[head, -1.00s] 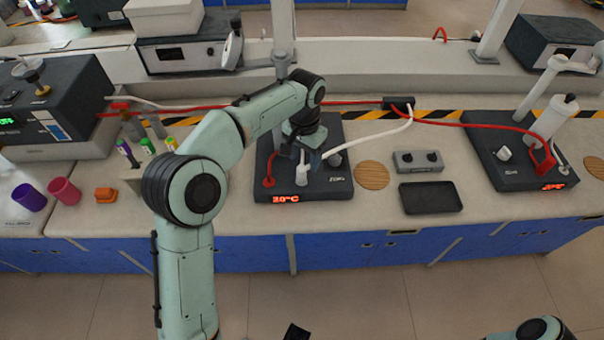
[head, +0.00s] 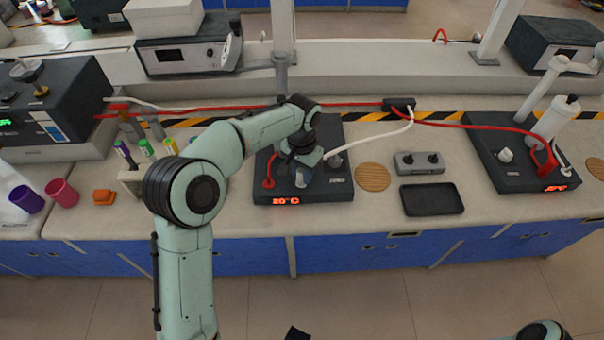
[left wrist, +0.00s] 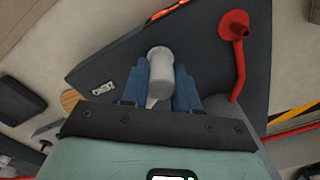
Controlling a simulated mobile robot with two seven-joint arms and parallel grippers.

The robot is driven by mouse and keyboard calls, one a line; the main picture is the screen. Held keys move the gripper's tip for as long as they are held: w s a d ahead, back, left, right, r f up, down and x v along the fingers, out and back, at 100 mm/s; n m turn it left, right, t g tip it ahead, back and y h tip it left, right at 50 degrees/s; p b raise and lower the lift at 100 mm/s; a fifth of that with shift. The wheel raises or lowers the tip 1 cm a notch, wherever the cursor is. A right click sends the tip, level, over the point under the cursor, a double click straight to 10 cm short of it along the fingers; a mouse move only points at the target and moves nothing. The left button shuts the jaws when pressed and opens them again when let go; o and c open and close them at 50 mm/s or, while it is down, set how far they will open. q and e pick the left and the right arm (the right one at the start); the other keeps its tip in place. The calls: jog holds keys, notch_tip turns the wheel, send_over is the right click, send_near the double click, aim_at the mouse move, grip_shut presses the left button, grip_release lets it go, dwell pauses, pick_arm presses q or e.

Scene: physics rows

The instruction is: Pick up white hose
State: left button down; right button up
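The white hose (head: 385,135) runs from a small black box (head: 398,103) on the bench down to the dark heating plate (head: 335,188). My left gripper (head: 302,178) is low over the front of this plate. In the left wrist view its blue fingers (left wrist: 160,85) stand on either side of a pale upright cylinder (left wrist: 160,65). I cannot tell whether the fingers press on it, nor whether it is the hose's end fitting. The hose's lower end is partly hidden by my gripper. My right gripper is out of view.
A red connector (left wrist: 234,26) with a red hose stands close beside my left fingers. A wooden disc (head: 373,177), a black tray (head: 431,199) and a grey two-knob box (head: 418,162) lie right of the plate. Tubes and cups stand at left.

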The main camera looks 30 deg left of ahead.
pick_arm(q)
jog(key=shift+r, duration=0.1)
notch_tip(320, 180, up, 24)
jog(key=p, duration=0.8)
jog(key=shift+r, duration=0.2)
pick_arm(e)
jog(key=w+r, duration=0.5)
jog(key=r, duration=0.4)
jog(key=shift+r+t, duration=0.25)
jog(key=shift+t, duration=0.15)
